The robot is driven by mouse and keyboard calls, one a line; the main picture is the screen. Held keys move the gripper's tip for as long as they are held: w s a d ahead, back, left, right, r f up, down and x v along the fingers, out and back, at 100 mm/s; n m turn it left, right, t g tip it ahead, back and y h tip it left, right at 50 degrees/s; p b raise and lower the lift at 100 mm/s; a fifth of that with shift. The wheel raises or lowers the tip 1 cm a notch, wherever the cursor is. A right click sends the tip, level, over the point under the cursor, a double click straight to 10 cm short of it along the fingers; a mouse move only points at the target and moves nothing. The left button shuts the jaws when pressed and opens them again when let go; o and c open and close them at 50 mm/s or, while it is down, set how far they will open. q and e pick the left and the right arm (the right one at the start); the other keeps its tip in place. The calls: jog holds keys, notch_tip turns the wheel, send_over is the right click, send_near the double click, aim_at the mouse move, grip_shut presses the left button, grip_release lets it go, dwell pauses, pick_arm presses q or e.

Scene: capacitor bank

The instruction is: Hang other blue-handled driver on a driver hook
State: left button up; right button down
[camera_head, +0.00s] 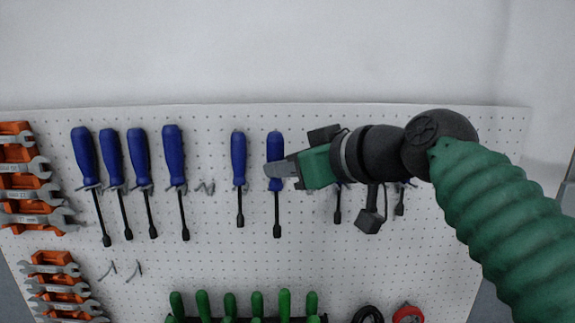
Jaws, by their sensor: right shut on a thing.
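My right gripper (279,169) comes in from the right and is shut on a blue-handled driver (276,145). That driver is upright, shaft down, in front of or against the white pegboard; I cannot tell whether a hook bears it. Another blue-handled driver (238,150) hangs just to its left. Several more hang farther left, such as the long one (173,152). An empty driver hook (205,187) shows between these. Dark driver shafts (338,207) show below my right gripper's arm, which hides their handles. My left gripper is not in view.
The pegboard (300,265) fills the lower view. Wrenches on orange racks (40,218) are at the left edge. Two empty hooks (134,270) sit lower left. Green-handled tools (257,303) stand in a rack at the bottom, with black and red rolls (408,313) to the right.

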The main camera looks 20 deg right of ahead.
jog(key=w+p, duration=0.1)
jog(key=w, duration=0.1)
jog(key=shift+w+f, duration=0.1)
jog(key=shift+w, duration=0.2)
jog(key=w, duration=0.1)
jog(key=w+d+f, duration=0.1)
jog(key=shift+w+d, duration=0.15)
jog(key=shift+w, duration=0.15)
dwell(0.4)
